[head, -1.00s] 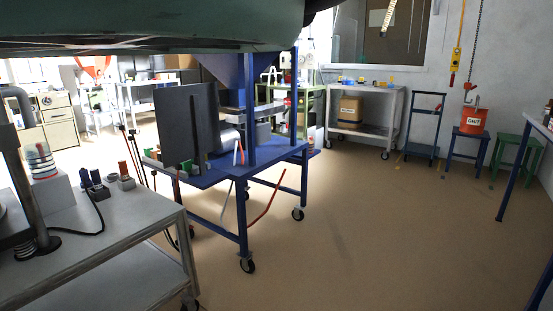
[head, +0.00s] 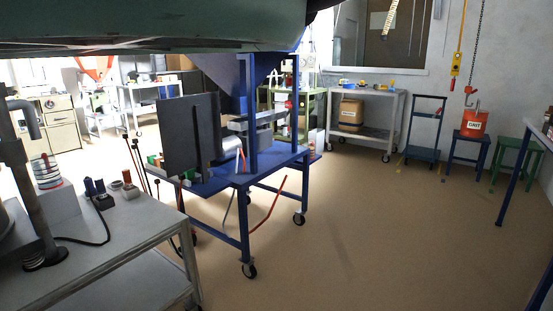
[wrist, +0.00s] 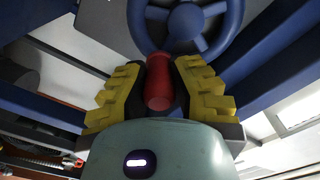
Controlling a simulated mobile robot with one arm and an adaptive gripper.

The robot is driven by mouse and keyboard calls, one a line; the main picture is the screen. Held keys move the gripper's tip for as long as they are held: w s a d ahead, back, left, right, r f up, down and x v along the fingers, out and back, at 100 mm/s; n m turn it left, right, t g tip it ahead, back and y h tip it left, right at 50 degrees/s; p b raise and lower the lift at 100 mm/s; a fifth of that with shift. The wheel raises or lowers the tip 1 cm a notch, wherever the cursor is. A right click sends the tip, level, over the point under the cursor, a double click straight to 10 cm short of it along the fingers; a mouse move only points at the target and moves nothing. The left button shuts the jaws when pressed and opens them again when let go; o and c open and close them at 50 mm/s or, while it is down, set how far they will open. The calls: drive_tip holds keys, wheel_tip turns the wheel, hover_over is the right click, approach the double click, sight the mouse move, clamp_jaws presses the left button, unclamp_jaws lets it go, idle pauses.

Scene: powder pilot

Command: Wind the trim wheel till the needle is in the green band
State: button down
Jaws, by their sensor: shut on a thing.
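In the wrist view my gripper (wrist: 161,82) has its yellow ribbed fingers closed on a red handle (wrist: 159,92). The handle stands at the near rim of a blue spoked wheel (wrist: 222,38), the trim wheel. The wheel's upper part runs out of the picture. I do not see the needle or the green band in either view. In the head view my arm crosses the top and the gripper does not show.
A blue wheeled stand (head: 243,182) with a dark upright panel (head: 188,135) and a blue hopper is ahead. A grey bench (head: 120,225) is at the left. A grey cart (head: 368,95) stands by the back wall.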

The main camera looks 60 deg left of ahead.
drive_tip(key=shift+w+a+r+t, duration=0.3)
drive_tip(key=shift+w+r, duration=0.15)
drive_tip(key=shift+r, duration=0.25)
drive_tip(key=shift+w+f, duration=0.1)
drive_tip(key=shift+f, duration=0.1)
drive_tip(key=shift+w+a+r+p, duration=0.2)
drive_tip(key=shift+w+r+p, duration=0.05)
drive_tip(key=shift+w+r, duration=0.35)
drive_tip(key=shift+w+a+r+p, duration=0.15)
drive_tip(key=shift+w+r+p, duration=0.05)
drive_tip(key=shift+w+r, duration=0.35)
drive_tip(key=c, duration=1.2)
unclamp_jaws()
drive_tip(key=shift+w, duration=0.25)
drive_tip(key=o, duration=0.3)
drive_tip(key=shift+s+d+f, duration=0.1)
drive_tip(key=shift+s+d, duration=0.05)
drive_tip(key=shift+s, duration=0.35)
drive_tip(key=shift+o, duration=0.2)
drive_tip(key=shift+w, duration=0.1)
